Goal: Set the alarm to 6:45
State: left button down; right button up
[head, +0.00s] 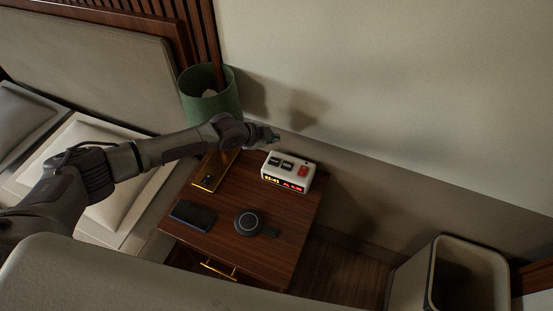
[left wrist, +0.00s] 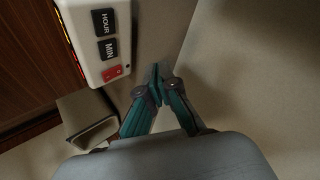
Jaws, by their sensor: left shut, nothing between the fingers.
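The white alarm clock (head: 289,171) stands at the back right of the wooden nightstand. Its front display is lit in orange and red, but the digits are too small to read surely. On top are two dark buttons and a red one. In the left wrist view the HOUR button (left wrist: 104,22), the MIN button (left wrist: 108,48) and the red button (left wrist: 112,73) show on the clock. My left gripper (head: 274,138) is shut and empty, just behind the clock near the wall. In the left wrist view its fingertips (left wrist: 156,72) are beside the clock, apart from the buttons. My right gripper is not seen.
The nightstand (head: 285,225) also holds a dark phone (head: 193,215), a round black device (head: 249,223) and a brass-edged tray (head: 205,178). A green lamp (head: 209,98) stands at the back left. The wall is close behind the clock. A bin (head: 412,278) stands on the right.

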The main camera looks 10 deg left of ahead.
aim_at(273, 162)
pick_arm(q)
notch_tip(273, 162, down, 9)
jog(key=b, duration=0.7)
jog(key=shift+b, duration=0.3)
jog(key=shift+r, duration=0.1)
dwell(0.3)
dwell(0.7)
jog(key=shift+f+b, duration=0.3)
jog(key=shift+f, duration=0.15)
